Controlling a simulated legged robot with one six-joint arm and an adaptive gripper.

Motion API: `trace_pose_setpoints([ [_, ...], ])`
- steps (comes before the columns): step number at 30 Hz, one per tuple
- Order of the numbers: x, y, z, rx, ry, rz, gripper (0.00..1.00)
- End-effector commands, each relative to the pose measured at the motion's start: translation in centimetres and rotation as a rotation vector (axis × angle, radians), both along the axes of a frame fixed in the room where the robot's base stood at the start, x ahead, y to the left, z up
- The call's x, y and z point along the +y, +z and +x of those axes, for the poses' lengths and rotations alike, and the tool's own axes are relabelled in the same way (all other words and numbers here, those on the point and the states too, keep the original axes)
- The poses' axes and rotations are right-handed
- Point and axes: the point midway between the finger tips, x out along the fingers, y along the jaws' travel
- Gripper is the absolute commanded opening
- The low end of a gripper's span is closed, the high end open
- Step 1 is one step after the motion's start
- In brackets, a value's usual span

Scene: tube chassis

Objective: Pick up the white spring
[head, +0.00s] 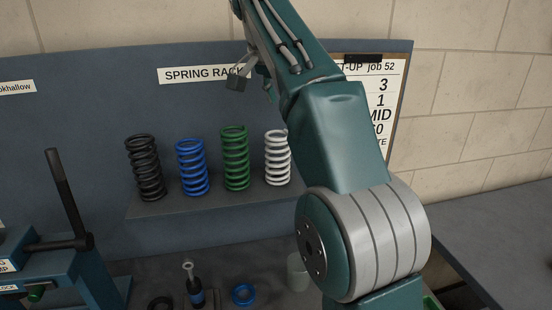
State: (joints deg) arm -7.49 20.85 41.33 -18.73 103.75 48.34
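The white spring (278,158) stands upright on a grey shelf (210,208) under the "SPRING RACK" label. It is the rightmost spring in the row, and my arm passes close by its right edge in the picture. My gripper (240,78) shows only in part near the top, in front of the label, up and left of the white spring. The arm hides much of it. It appears apart from the springs, and I cannot tell whether its fingers are open.
A green spring (235,158), a blue spring (192,167) and a black spring (146,168) stand left of the white one. A clipboard (391,100) hangs behind my arm. A blue tool with a lever (68,200) stands at left. A blue ring (243,295) and a pale cup (297,272) sit below.

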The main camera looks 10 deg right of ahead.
Motion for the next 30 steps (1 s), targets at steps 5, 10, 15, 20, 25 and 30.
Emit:
trace_pose_setpoints([
  [5,-0.3,-1.5,0.4,0.003,-0.004,-0.003,0.47],
  [10,-0.8,-3.5,0.9,0.002,-0.002,-0.003,0.47],
  [15,-1.2,-4.9,1.4,0.0,-0.001,-0.003,0.47],
  [20,-1.4,-6.1,1.6,0.001,-0.001,-0.002,0.47],
  [25,-1.6,-8.7,2.1,0.003,-0.002,-0.002,0.47],
  [30,-2.0,-10.1,2.6,0.0,-0.002,-0.002,0.47],
])
